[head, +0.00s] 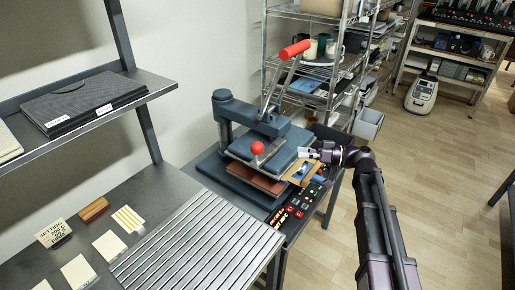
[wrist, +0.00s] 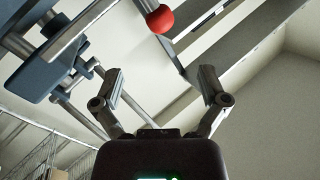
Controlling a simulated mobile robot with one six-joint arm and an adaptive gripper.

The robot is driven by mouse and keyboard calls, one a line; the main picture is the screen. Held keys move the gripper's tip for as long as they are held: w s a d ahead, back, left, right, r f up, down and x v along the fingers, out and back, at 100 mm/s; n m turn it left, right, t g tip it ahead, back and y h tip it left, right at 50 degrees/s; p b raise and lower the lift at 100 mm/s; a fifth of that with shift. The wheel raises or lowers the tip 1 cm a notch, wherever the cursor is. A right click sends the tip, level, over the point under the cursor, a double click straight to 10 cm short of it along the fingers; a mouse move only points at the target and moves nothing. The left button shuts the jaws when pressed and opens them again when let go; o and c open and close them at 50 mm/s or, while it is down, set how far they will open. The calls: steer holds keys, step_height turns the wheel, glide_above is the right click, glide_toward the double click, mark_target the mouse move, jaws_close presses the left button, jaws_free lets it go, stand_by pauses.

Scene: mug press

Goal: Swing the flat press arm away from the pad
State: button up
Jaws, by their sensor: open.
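The press (head: 222,112) stands on a dark bench. Its flat blue-grey press arm (head: 285,152) lies over the reddish-brown pad (head: 256,179), with a gap between them at the front. A red ball knob (head: 257,148) stands at the plate's front left; a red ball also shows at the top of the wrist view (wrist: 160,18). A long lever with a red grip (head: 295,50) rises behind. My gripper (head: 311,153) is at the plate's right side, apart from the knob. In the wrist view my gripper (wrist: 160,72) is open, with nothing between its fingers.
A tan piece with a blue patch (head: 301,172) lies just below my gripper. A control panel (head: 298,205) with buttons runs along the press's front right. A ribbed metal surface (head: 200,245) is at front left. Wire shelving (head: 330,75) stands behind; the floor at right is clear.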

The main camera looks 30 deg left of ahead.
mark_target(258, 147)
steer(key=x, duration=1.3)
steer(key=shift+s+a, duration=0.1)
steer(key=shift+s, duration=0.05)
jaws_close()
stand_by(0.3)
